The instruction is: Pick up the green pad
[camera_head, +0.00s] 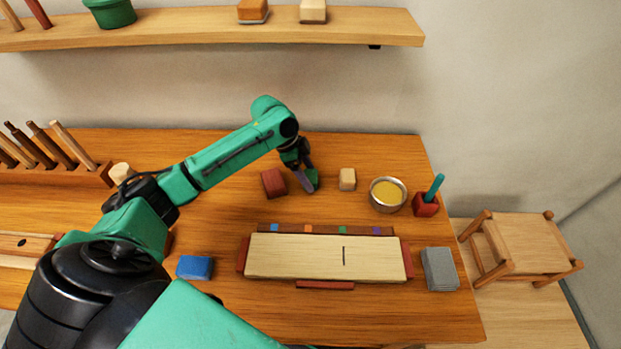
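My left arm reaches in from the left over the wooden table, and its gripper (307,182) points down near the back middle. A small green piece (313,176) shows right at the fingers; it looks like the green pad, mostly covered by the gripper. A purplish-grey part shows beside it, and I cannot tell if it is a finger. Whether the fingers are closed on the green piece is too small to tell. My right gripper is not in view.
A red block (272,183) is close left of the gripper, a pale wooden block (347,180) close right. Further right are a bowl (388,207) and red holder (426,205). In front lie a long board (300,260), blue block (195,267) and grey block (439,269).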

